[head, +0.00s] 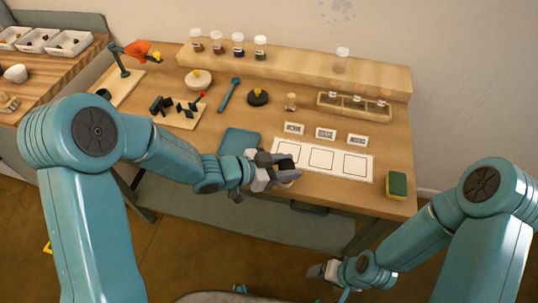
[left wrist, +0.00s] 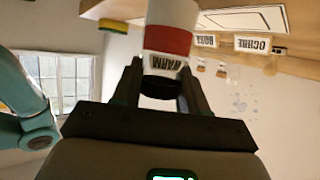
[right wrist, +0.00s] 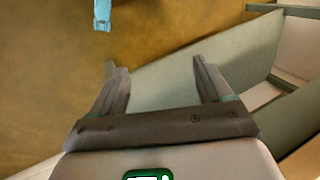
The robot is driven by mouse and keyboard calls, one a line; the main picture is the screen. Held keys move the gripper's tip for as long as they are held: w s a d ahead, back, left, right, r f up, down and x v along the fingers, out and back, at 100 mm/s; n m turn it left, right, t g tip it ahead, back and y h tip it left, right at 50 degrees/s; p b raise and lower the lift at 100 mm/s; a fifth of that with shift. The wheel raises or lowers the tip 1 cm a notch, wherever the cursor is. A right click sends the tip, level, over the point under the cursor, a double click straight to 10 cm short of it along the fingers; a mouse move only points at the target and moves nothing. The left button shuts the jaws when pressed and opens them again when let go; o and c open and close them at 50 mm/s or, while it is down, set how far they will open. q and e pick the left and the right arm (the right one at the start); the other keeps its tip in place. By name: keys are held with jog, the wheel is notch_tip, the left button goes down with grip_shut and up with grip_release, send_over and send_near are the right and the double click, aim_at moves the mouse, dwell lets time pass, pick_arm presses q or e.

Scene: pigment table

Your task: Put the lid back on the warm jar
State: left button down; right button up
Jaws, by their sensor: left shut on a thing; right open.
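The warm jar (left wrist: 168,38) shows in the left wrist view, inverted, white with a red band and a "WARM" label. A dark lid (left wrist: 160,87) is at the label end of the jar, between the fingers of my left gripper (left wrist: 160,75). I cannot tell whether it is fully seated. In the head view my left gripper (head: 284,170) is shut at the table's front edge around a dark round top (head: 286,162); the jar is mostly hidden there. My right gripper (head: 325,271) is open and empty, low in front of the table; its fingers also show in its wrist view (right wrist: 157,75).
A white mat with outlined squares (head: 364,167) lies right of my left gripper, with label cards (head: 326,133) behind it. A green-yellow sponge (head: 397,184) is at the right edge. A blue pad (head: 238,141) lies behind the left wrist. A wooden rack (head: 330,104) holds small jars.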

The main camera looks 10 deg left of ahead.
pick_arm(q)
jog(key=shift+s+d+f+m+g+h, duration=0.1)
jog(key=shift+s+d+m+g+h, duration=0.1)
jog(key=shift+d+m+g+h, duration=0.3)
jog(key=shift+d, duration=0.1)
pick_arm(e)
jog(key=o, duration=0.4)
pick_arm(q)
jog(key=w+a+r+n+t+y, duration=0.2)
jog(key=w+a+r+n, duration=0.15)
jog(key=a, duration=0.35)
jog(key=w+a+r+n+t+y, duration=0.2)
jog(key=w+a+r+t, duration=0.15)
jog(key=a, duration=0.35)
jog(key=a+r+n+t+y, duration=0.1)
jog(key=a+r+n+y, duration=0.2)
jog(key=a+r, duration=0.3)
jog(key=a+r+n+t+y+p, duration=0.1)
jog(key=a+r+n+y, duration=0.2)
jog(key=a, duration=1.1)
notch_tip(320, 180, up, 3)
jog(key=shift+w+r+y, duration=0.15)
jog(key=shift+w+y, duration=0.2)
jog(key=shift+y, duration=0.35)
pick_arm(e)
jog(key=shift+s+r, duration=0.6)
pick_arm(q)
jog(key=shift+n, duration=0.25)
